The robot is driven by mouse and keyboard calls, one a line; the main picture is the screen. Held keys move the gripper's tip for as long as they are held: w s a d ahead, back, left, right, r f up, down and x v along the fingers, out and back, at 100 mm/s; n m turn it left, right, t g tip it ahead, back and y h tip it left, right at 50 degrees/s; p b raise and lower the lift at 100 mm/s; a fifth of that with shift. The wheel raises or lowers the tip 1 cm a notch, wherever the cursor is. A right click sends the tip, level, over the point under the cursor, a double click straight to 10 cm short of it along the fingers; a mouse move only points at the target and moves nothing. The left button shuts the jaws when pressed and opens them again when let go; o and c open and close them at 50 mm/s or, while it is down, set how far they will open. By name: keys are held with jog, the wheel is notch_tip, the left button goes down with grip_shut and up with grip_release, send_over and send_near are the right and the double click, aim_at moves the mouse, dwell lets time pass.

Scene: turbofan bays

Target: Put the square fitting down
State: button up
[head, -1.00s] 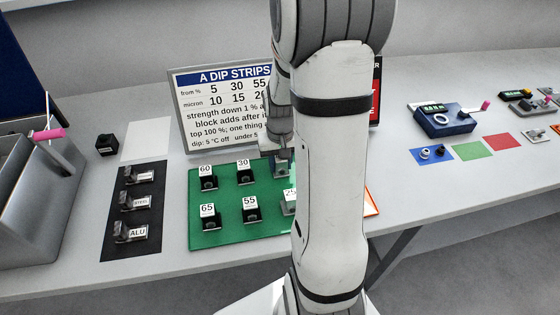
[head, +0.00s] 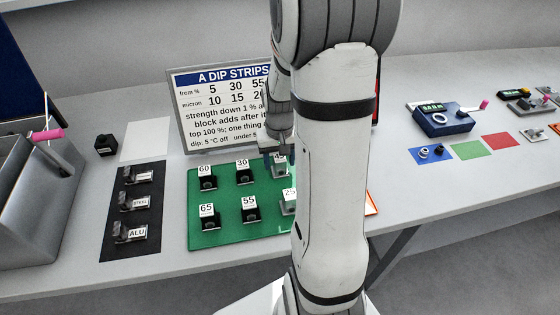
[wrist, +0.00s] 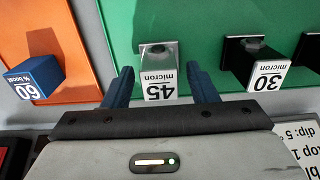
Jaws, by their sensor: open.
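In the wrist view a pale grey square piece (wrist: 158,50) sits at the 45 micron block (wrist: 159,82) on the green mat (wrist: 200,18). I take it for the square fitting, but cannot be sure. My gripper (wrist: 160,68) is open, its two blue fingers on either side of that block with a gap at each side. Nothing is held between them. In the head view my gripper (head: 279,150) is over the back right of the green mat (head: 211,238), partly hidden by my arm; the 45 label (head: 279,158) shows just below it.
The 30 micron block (wrist: 264,62) stands beside it, with other labelled blocks on the mat. A blue 60 % boost block (wrist: 36,76) is on an orange mat (wrist: 62,18). A sign board (head: 188,118) stands behind. A black mat (head: 118,190) with labelled pieces lies left.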

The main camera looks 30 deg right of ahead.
aim_at(278, 159)
notch_tip(278, 159, up, 10)
jog(key=shift+r, duration=0.3)
jog(key=s+a+r+n+t, duration=0.1)
jog(key=s+a+r, duration=0.1)
jog(key=s+a, duration=0.4)
jog(key=s+a+r+n+t, duration=0.1)
jog(key=s+a+r+n, duration=0.1)
jog(key=s+a, duration=0.4)
jog(key=shift+s+r+t, duration=0.3)
jog(key=shift+s+t, duration=0.1)
dwell(0.6)
